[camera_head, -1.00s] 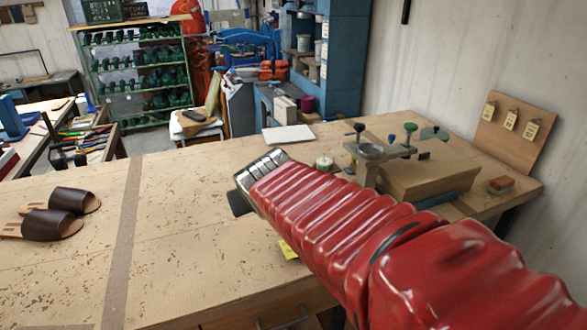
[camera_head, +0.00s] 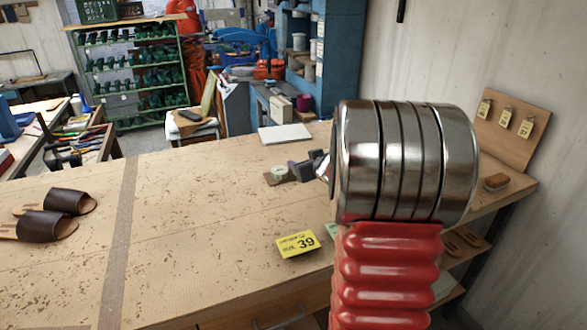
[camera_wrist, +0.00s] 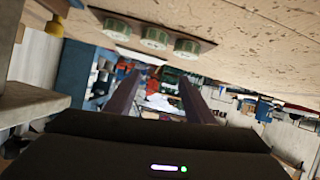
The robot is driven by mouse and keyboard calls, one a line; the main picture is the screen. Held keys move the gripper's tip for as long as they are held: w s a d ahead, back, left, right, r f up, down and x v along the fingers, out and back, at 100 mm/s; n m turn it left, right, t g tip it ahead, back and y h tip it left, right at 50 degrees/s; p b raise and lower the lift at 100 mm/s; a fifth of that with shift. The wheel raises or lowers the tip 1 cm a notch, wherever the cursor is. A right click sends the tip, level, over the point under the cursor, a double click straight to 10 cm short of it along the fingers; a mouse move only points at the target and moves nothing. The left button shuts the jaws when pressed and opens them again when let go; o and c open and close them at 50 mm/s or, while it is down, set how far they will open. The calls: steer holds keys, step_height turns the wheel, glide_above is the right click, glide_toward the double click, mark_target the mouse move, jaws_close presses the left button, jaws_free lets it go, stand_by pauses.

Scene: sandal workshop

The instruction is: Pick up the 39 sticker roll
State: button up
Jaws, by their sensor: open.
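A small pale roll (camera_head: 278,174) sits on the bench beside my gripper (camera_head: 312,166) in the head view. Three rolls with green tops show in a row on a brown holder in the wrist view: left (camera_wrist: 117,29), middle (camera_wrist: 154,38) and right (camera_wrist: 187,48). I cannot read a size on any of them. My gripper (camera_wrist: 160,78) is open and empty, its two dark fingers spread apart near the row, not around a roll. My arm hides the other rolls in the head view. A yellow card (camera_head: 297,243) reading 39 lies flat on the bench.
A pair of brown sandals (camera_head: 58,213) lies at the left of the bench (camera_head: 190,240). A white sheet (camera_head: 285,134) lies at the far edge. The bench middle is clear.

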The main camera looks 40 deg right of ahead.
steer(key=shift+t+y, duration=0.5)
steer(key=shift+y, duration=0.2)
steer(key=d+f, duration=0.2)
steer(key=s+d+f, duration=0.1)
steer(key=f, duration=0.1)
steer(key=shift+d+f, duration=0.3)
steer(key=shift+d, duration=0.1)
steer(key=shift+w, duration=0.1)
steer(key=shift+x, duration=1.15)
steer(key=shift+f, duration=0.1)
steer(key=shift+x, duration=2.55)
steer(key=shift+a+f, duration=0.1)
steer(key=shift+f, duration=0.1)
steer(key=shift+c, duration=0.7)
steer(key=c, duration=0.6)
